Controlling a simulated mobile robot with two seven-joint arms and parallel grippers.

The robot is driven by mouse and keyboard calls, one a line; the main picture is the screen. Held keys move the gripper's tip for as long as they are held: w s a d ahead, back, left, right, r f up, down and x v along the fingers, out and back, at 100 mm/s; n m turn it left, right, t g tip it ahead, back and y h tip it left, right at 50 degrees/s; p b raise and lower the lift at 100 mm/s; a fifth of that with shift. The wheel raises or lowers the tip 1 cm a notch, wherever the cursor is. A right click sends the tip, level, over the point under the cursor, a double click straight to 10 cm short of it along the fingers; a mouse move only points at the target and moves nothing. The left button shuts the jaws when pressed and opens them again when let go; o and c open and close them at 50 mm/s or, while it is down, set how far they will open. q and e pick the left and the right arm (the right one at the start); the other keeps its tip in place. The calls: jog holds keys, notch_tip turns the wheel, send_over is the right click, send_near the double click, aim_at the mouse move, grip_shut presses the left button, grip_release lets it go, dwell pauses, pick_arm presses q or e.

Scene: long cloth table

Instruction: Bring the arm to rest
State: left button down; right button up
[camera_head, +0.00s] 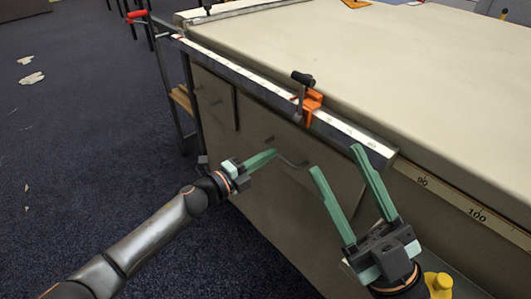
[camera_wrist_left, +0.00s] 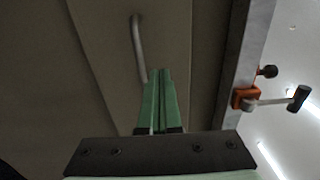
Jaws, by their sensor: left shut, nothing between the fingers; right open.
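My left gripper (camera_head: 262,160) is shut and empty, with its green fingers together. It is in front of the table's drawer side, below the table edge, near a bent metal handle (camera_head: 291,163). In the left wrist view the closed fingers (camera_wrist_left: 160,73) point toward the drawer front, with the handle (camera_wrist_left: 138,45) just beyond and to the left of the tips. I cannot tell whether they touch it. My right gripper (camera_head: 336,158) is open and empty, its two green fingers spread apart beside the table's front edge.
The long cloth table (camera_head: 400,60) has a metal rail (camera_head: 250,82) along its edge. An orange clamp (camera_head: 312,104) with a dark handle sits on the rail; it also shows in the left wrist view (camera_wrist_left: 245,99). Blue carpet (camera_head: 90,140) with pale scraps (camera_head: 32,78) lies open at left.

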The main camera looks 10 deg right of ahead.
pick_arm(q)
jog(key=p+v, duration=0.1)
jog(key=v, duration=0.7)
jog(key=shift+s+a+p, duration=0.2)
jog(key=shift+a+p, duration=0.1)
jog(key=shift+p, duration=0.1)
pick_arm(e)
jog(key=w+d+f+m+h, duration=0.1)
jog(key=w+f+m+h, duration=0.3)
jog(key=h, duration=0.1)
jog(key=shift+w, duration=0.3)
